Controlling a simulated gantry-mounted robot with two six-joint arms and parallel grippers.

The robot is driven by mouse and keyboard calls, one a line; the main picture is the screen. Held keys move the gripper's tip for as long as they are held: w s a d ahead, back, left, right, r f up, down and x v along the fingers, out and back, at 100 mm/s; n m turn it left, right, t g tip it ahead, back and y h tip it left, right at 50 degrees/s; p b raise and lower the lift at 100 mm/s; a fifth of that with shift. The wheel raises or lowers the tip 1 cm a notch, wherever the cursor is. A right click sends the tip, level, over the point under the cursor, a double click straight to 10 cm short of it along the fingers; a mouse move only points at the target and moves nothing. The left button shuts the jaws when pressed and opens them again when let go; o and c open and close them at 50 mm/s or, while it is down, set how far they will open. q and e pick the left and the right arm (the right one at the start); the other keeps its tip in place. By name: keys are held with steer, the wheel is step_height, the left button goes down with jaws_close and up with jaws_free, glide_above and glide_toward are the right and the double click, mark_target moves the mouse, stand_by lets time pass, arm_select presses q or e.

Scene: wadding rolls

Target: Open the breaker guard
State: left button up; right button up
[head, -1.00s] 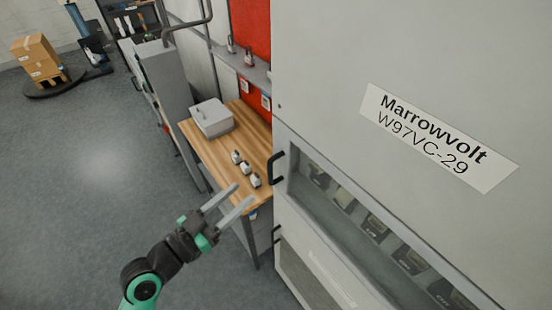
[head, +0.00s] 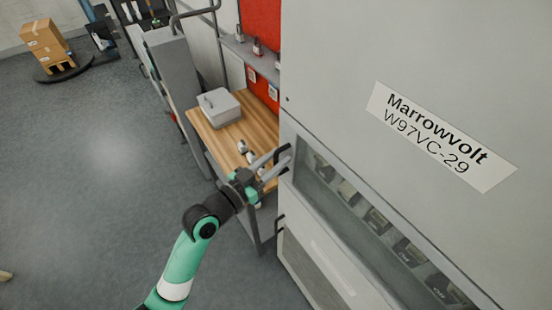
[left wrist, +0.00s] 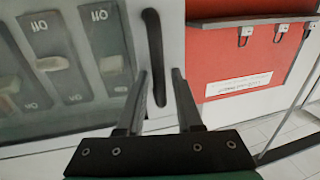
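The breaker guard (head: 352,212) is a long clear window in a grey frame on the cabinet front, and it is closed. Its black bar handle (left wrist: 153,45) stands upright at the guard's edge in the left wrist view. My left gripper (head: 281,158) is at this handle, with its fingers reaching towards the cabinet. In the left wrist view the open fingers (left wrist: 160,72) straddle the lower part of the handle, with a gap visible on the right side. Breaker switches (left wrist: 105,45) show behind the window. My right gripper is not in view.
A lower cabinet panel (head: 318,265) has its own black handle (head: 279,226). A wooden bench (head: 205,131) with a grey box (head: 219,106) stands just left of the cabinet, behind my left gripper. Open floor (head: 100,190) lies to the left.

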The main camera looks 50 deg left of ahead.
arm_select(q)
jaws_close()
stand_by(1.2)
